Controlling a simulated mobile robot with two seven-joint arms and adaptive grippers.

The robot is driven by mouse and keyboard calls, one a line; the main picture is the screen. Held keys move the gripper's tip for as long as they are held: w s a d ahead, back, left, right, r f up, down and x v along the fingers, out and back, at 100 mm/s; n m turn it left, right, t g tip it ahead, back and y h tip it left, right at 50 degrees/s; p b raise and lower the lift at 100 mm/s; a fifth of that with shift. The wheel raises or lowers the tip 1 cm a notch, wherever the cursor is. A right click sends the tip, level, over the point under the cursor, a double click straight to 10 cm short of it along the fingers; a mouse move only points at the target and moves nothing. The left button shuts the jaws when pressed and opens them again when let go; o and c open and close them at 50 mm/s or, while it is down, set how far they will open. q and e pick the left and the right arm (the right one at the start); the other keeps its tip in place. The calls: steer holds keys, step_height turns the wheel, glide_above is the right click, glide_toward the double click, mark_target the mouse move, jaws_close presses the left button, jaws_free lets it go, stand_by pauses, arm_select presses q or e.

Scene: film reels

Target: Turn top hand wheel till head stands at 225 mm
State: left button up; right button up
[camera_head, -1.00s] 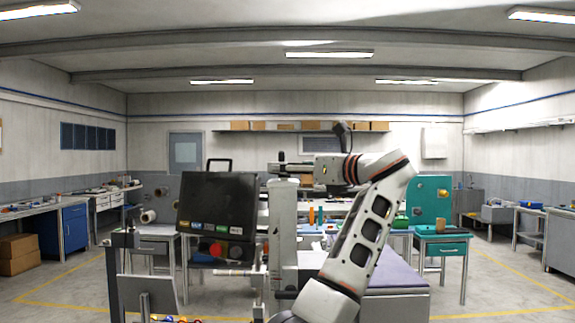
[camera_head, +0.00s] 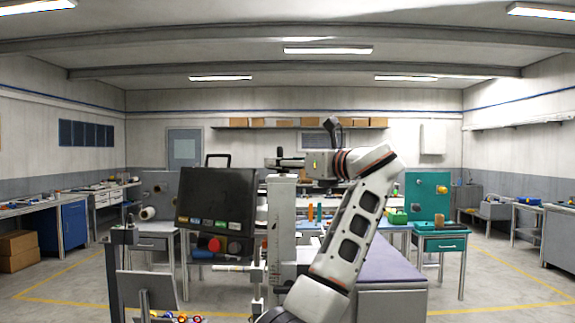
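A pale upright column (camera_head: 282,222) stands in the middle of the view. A dark, flat part at its top (camera_head: 281,163) looks like the top hand wheel, but it is small and partly merged with my gripper. My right arm rises from the bottom, bends at the upper right and reaches left to the column top. My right gripper (camera_head: 293,162) is at that dark part; its fingers are too small to tell open from shut. A small pale carriage (camera_head: 257,272) low beside the column may be the head. No scale reading is legible. My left gripper is out of view.
A purple-topped bench (camera_head: 390,262) is behind my arm. A teal cabinet (camera_head: 441,243) stands at right. Open floor lies at far right.

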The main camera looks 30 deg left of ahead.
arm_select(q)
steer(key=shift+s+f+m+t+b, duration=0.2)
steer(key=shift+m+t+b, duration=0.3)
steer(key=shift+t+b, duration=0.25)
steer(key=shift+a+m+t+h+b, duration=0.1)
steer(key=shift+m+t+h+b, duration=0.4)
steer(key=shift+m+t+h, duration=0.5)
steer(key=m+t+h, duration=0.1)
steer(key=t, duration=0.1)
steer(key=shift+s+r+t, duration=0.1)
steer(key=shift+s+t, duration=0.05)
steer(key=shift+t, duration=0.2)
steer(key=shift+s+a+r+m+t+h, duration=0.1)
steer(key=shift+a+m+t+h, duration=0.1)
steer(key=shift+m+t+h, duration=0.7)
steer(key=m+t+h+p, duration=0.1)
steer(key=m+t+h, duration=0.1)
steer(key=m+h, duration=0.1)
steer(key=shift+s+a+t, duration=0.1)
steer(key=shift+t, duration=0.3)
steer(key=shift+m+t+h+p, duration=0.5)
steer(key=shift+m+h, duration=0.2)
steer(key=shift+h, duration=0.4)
arm_select(e)
steer(key=shift+w+a+r, duration=0.3)
steer(key=shift+w+a, duration=0.05)
steer(key=shift+a, duration=0.1)
